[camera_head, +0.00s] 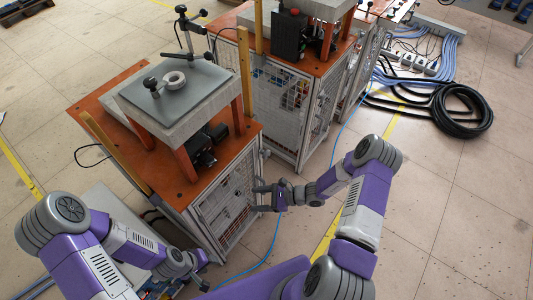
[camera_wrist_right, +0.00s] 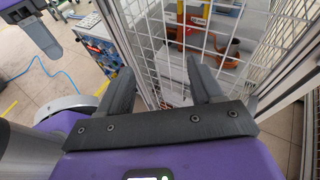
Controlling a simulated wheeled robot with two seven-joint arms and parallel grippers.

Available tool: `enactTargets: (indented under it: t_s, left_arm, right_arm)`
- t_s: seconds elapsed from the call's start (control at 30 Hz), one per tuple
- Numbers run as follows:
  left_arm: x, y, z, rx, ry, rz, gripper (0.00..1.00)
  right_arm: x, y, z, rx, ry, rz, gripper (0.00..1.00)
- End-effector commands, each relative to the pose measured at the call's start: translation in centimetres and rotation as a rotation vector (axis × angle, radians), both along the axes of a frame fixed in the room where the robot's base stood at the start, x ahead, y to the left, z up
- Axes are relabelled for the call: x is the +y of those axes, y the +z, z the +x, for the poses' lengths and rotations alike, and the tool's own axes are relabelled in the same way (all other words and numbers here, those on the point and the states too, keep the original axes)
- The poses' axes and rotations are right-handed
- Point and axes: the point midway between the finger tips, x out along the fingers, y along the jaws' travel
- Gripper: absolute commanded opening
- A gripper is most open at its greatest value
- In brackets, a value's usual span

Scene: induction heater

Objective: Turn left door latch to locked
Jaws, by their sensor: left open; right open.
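The near induction heater cabinet (camera_head: 155,185) has an orange top and a wire-mesh door (camera_head: 228,200) facing my arms. The mesh door also fills much of the right wrist view (camera_wrist_right: 235,62). A small grey fitting (camera_head: 265,153) sits at the door's upper right corner; I cannot tell whether it is the latch or how it is turned. My right gripper (camera_head: 258,198) is open and empty, close to the door's right edge. Its two fingers show spread apart in the right wrist view (camera_wrist_right: 163,85). My left gripper (camera_head: 203,274) is open, low near the cabinet's bottom left, with no object visible in it.
A grey plate (camera_head: 195,98) with a metal ring and a stand is on top of the cabinet. A second similar cabinet (camera_head: 290,100) stands behind to the right. A blue cable (camera_head: 272,245) runs along the floor. A black hose coil (camera_head: 462,110) lies far right.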

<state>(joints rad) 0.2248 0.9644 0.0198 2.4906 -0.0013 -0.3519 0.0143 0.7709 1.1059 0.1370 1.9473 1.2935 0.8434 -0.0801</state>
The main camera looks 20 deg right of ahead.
Motion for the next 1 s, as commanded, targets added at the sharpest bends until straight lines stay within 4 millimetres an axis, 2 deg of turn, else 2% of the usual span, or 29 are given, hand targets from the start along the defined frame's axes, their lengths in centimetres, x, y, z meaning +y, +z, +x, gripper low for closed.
enactTargets:
  t_s: [0.03,0.13,0.2,0.33,0.47,0.8,1.0]
  left_arm:
    - [0.0,0.1,0.0,0.0,0.0,0.0,0.43]
    - [0.0,0.2,0.0,0.0,0.0,0.0,0.43]
    - [0.0,0.2,0.0,0.0,0.0,0.0,0.43]
    - [0.0,0.2,0.0,0.0,0.0,0.0,0.43]
    - [0.0,0.0,0.0,0.0,0.0,0.0,0.43]
    - [0.0,-1.1,0.0,0.0,0.0,0.0,0.43]
    - [0.0,-1.2,0.0,0.0,0.0,0.0,0.43]
  right_arm:
    - [-2.5,0.8,2.3,-0.024,-0.131,0.066,0.65]
    - [-7.1,2.4,5.7,-0.088,-0.345,0.172,0.65]
    - [-9.8,3.2,7.1,-0.13,-0.454,0.221,0.65]
    - [-12.6,4.1,8.3,-0.176,-0.557,0.265,0.65]
    - [-12.4,4.3,9.4,-0.186,-0.574,0.275,0.65]
    - [-9.6,4.2,13.7,-0.184,-0.569,0.272,0.65]
    - [-9.0,4.2,14.8,-0.183,-0.571,0.272,0.65]
